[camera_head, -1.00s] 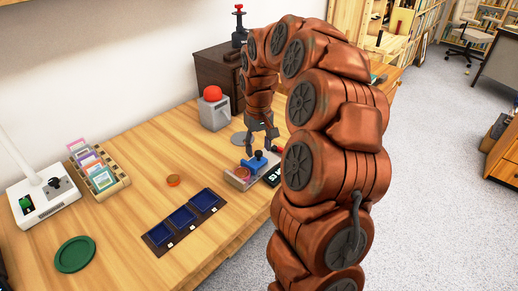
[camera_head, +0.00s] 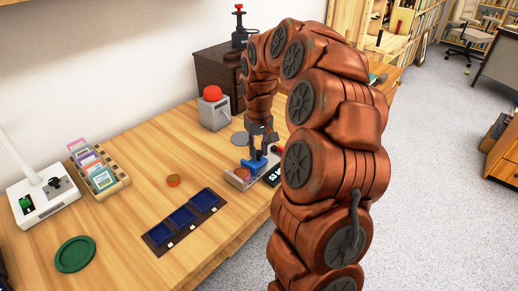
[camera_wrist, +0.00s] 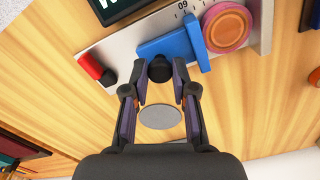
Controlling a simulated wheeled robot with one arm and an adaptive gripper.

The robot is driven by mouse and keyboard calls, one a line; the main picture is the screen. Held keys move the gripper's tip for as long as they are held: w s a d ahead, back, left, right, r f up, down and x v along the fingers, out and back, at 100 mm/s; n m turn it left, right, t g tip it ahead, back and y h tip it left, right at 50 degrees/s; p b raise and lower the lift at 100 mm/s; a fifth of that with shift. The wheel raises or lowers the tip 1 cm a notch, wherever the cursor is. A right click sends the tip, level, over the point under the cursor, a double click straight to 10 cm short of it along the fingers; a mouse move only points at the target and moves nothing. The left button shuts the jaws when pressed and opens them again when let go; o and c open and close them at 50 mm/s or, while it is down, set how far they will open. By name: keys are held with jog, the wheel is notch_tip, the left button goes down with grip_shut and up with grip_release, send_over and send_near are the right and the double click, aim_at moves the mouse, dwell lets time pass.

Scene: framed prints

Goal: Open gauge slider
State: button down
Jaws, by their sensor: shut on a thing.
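The gauge (camera_wrist: 120,48) is a grey plate with printed scale marks, lying on the wooden table. Its blue slider (camera_wrist: 175,46) carries a dark knob (camera_wrist: 159,69). A round pink-orange disc (camera_wrist: 226,27) sits on the plate beside the slider, and a red piece (camera_wrist: 91,66) is at the plate's other end. My gripper (camera_wrist: 160,80) has its fingertips on both sides of the dark knob and is shut on it. In the head view the blue slider (camera_head: 254,164) shows below my gripper (camera_head: 262,150), whose fingertips are partly hard to make out.
A dark display (camera_head: 274,175) adjoins the gauge. A grey box with a red button (camera_head: 213,109) stands behind. A flat grey disc (camera_wrist: 160,116) lies on the table nearby. A dark tray with blue squares (camera_head: 182,220), an orange disc (camera_head: 173,180) and a green plate (camera_head: 75,254) lie to the left.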

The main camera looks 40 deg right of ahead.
dwell(0.3)
jog(key=shift+w+d, duration=0.25)
jog(key=shift+d, duration=0.8)
jog(key=c, duration=0.9)
grip_release()
jog(key=shift+c, duration=0.2)
jog(key=shift+r, duration=0.1)
notch_tip(320, 180, up, 12)
